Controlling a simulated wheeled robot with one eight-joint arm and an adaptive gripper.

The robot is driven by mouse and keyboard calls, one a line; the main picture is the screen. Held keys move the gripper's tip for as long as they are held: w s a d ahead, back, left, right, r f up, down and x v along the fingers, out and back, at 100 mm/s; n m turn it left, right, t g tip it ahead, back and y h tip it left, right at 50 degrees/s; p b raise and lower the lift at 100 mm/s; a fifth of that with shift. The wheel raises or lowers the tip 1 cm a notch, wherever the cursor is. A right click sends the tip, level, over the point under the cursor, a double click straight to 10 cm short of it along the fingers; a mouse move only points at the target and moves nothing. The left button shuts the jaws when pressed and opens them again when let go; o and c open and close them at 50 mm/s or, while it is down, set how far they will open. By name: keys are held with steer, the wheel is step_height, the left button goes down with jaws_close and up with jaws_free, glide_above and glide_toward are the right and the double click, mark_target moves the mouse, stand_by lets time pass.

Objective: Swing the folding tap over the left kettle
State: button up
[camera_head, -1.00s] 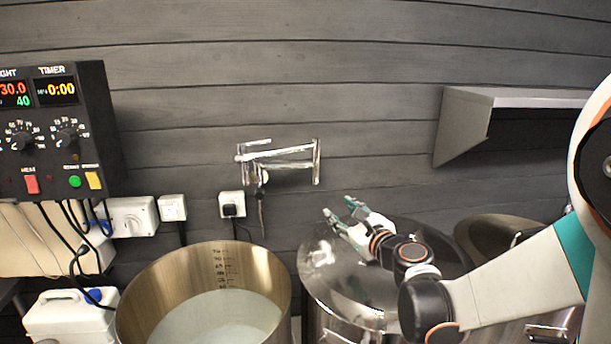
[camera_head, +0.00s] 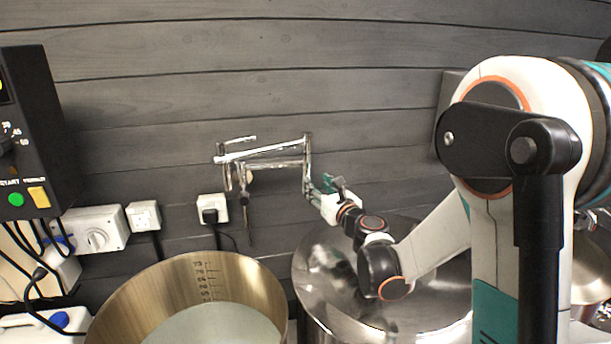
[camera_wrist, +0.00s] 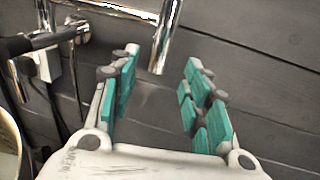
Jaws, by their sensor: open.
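The chrome folding tap (camera_head: 265,157) is on the dark plank wall, its jointed pipes partly folded above and between the two kettles. The left kettle (camera_head: 110,312) is an open steel pot holding pale liquid, with a marked scale inside.
A black control box (camera_head: 32,130) hangs at the left, above a white switch box (camera_head: 97,230) and cables. A plugged socket (camera_head: 212,208) is below the tap. A wall shelf (camera_head: 447,95) is partly hidden behind my arm at the right.

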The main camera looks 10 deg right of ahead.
mark_target(309, 177)
steer(key=w, duration=0.2)
steer(key=w+a, duration=0.1)
steer(key=w, duration=0.5)
steer(key=shift+w+a, duration=0.1)
steer(key=shift+a, duration=0.2)
jaws_close()
